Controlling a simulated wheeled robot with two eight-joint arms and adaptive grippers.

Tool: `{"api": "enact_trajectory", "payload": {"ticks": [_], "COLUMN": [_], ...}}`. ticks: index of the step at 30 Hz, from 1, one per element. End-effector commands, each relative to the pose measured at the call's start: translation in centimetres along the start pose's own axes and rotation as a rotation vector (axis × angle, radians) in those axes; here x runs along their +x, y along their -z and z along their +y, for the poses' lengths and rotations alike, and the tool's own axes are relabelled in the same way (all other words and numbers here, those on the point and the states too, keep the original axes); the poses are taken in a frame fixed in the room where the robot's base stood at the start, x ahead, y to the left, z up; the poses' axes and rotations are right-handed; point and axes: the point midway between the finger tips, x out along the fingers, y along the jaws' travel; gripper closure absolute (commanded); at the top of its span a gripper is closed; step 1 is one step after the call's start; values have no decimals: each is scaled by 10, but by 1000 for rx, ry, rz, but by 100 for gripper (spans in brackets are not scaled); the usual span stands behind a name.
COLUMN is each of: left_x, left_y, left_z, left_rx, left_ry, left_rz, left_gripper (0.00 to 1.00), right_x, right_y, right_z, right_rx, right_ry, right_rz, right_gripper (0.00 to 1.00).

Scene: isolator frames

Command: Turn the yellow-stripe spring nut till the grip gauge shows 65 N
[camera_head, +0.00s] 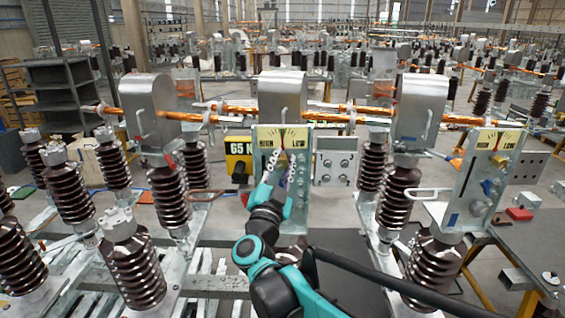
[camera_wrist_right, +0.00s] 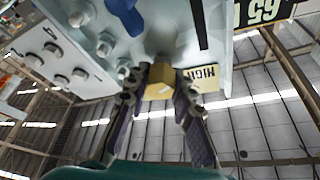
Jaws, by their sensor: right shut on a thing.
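The grip gauge (camera_head: 284,138), a cream plate marked HIGH and LOW, sits atop a pale upright panel in the middle of the head view. Its needle appears near the middle; the exact reading is too small to tell. My right gripper (camera_head: 278,167) reaches up to the panel just below the gauge. In the right wrist view, its two dark fingers (camera_wrist_right: 162,90) are shut on a brass-yellow nut (camera_wrist_right: 158,76) beside the HIGH plate (camera_wrist_right: 205,80). The nut's stripe cannot be made out, and the fingers hide its sides. My left gripper is not in view.
A yellow-edged sign reading 65 N (camera_head: 239,158) stands left of the panel. Brown ribbed insulators (camera_head: 168,195) flank the middle. A bolted grey plate (camera_head: 335,165) is right of the gripper.

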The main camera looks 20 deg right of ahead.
Motion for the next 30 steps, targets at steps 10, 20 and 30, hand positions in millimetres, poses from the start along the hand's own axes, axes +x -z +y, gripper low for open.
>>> {"api": "enact_trajectory", "payload": {"ticks": [10, 20, 30], "left_x": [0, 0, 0], "left_y": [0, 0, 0], "left_z": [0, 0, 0], "left_rx": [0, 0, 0], "left_ry": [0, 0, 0], "left_rz": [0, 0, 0], "left_gripper": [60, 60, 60], "right_x": [0, 0, -32], "right_y": [-1, 0, -1], "right_z": [0, 0, -1], "right_rx": [4, 3, 4], "right_ry": [-1, -1, 2], "right_rz": [-2, 0, -2], "right_gripper": [100, 55, 55]}}
